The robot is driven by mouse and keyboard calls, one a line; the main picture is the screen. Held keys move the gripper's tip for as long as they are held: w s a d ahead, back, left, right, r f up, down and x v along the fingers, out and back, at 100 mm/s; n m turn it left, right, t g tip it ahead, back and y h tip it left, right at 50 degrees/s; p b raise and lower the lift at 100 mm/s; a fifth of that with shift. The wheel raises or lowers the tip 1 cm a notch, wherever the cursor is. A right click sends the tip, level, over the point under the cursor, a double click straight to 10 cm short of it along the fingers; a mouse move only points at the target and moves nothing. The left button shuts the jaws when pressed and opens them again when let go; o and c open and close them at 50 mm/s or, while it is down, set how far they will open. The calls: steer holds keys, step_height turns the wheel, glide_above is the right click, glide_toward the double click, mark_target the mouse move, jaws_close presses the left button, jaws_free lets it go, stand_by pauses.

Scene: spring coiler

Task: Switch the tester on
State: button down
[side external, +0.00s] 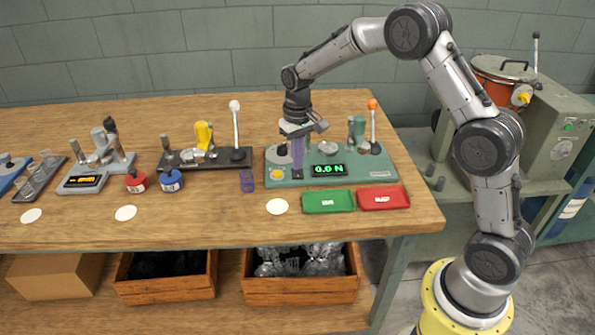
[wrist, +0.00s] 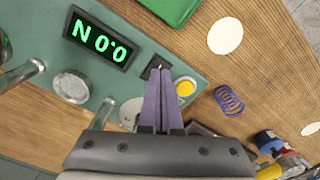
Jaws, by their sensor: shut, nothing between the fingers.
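The tester is a green base (side external: 330,182) with a lit green display (side external: 327,169) reading 0.0 N; the display shows upside down in the wrist view (wrist: 101,38). A small black rocker or toggle switch (wrist: 156,65) sits beside the display, next to a round yellow button (wrist: 185,88); the button also shows in the side view (side external: 277,174). My gripper (side external: 297,169) points down at the switch with its purple fingers together and empty. In the wrist view the fingertips (wrist: 162,73) are right at the switch; whether they touch it I cannot tell.
A green tray (side external: 328,200) and a red tray (side external: 383,198) lie in front of the tester. A blue spring (side external: 247,181) lies left of it. An orange-knobbed lever (side external: 373,125) rises at the tester's right. A white-knobbed lever (side external: 235,125) stands farther left.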

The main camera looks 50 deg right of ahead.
mark_target(298, 175)
steer(key=shift+r, duration=2.35)
stand_by(0.4)
